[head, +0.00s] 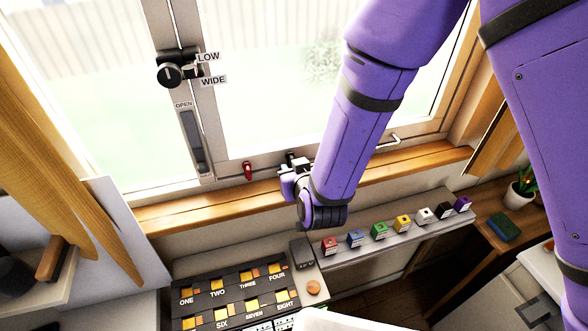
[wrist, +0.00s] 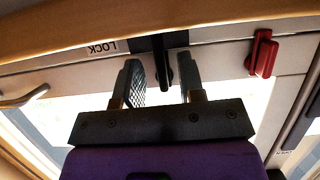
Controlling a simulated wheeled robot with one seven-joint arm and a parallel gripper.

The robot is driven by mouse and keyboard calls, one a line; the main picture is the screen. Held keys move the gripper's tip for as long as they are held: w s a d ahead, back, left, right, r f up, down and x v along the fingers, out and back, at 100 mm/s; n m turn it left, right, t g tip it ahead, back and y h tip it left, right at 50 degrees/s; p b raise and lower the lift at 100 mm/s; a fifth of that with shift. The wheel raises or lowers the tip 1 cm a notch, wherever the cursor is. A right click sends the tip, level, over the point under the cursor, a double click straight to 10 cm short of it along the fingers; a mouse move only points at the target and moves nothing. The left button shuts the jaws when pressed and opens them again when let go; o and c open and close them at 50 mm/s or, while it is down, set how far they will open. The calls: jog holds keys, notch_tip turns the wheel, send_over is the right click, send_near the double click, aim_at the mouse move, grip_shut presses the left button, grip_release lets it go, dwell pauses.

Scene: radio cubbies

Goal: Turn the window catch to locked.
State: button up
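A black lever (wrist: 160,62), which looks like the window catch, hangs from the pale window frame in the wrist view. A label reading LOCK (wrist: 103,47) is upside down on the frame to its left. My gripper (wrist: 161,80) is open, with one finger on each side of the lever and small gaps showing. In the head view my gripper (head: 293,180) is at the lower window frame above the wooden sill. The catch is mostly hidden there, with a dark part (head: 290,157) showing just above the fingers.
A red handle (head: 248,170) is on the frame left of my gripper; the wrist view shows it at right (wrist: 262,53). A pale handle (head: 392,140) is to the right. Several coloured cubes stand on a ledge (head: 385,238) below the wooden sill (head: 215,206).

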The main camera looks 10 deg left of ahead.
jog(key=v, duration=1)
jog(key=w+d+r+m+g+h, duration=0.1)
jog(key=w+d+r, duration=0.2)
jog(key=d+r, duration=0.5)
jog(key=w+d+r+m+g+h, duration=0.2)
jog(key=w+d+r, duration=0.1)
jog(key=d+r, duration=0.6)
jog(key=s+d+r+m+g+h, duration=0.1)
jog(key=s+d+r+h, duration=0.1)
jog(key=s+d+r, duration=0.3)
jog(key=s+d+r+m+g+h, duration=0.2)
jog(key=s+d+r, duration=0.3)
jog(key=s+d, duration=0.6)
jog(key=d, duration=0.5)
jog(key=shift+s, duration=0.35)
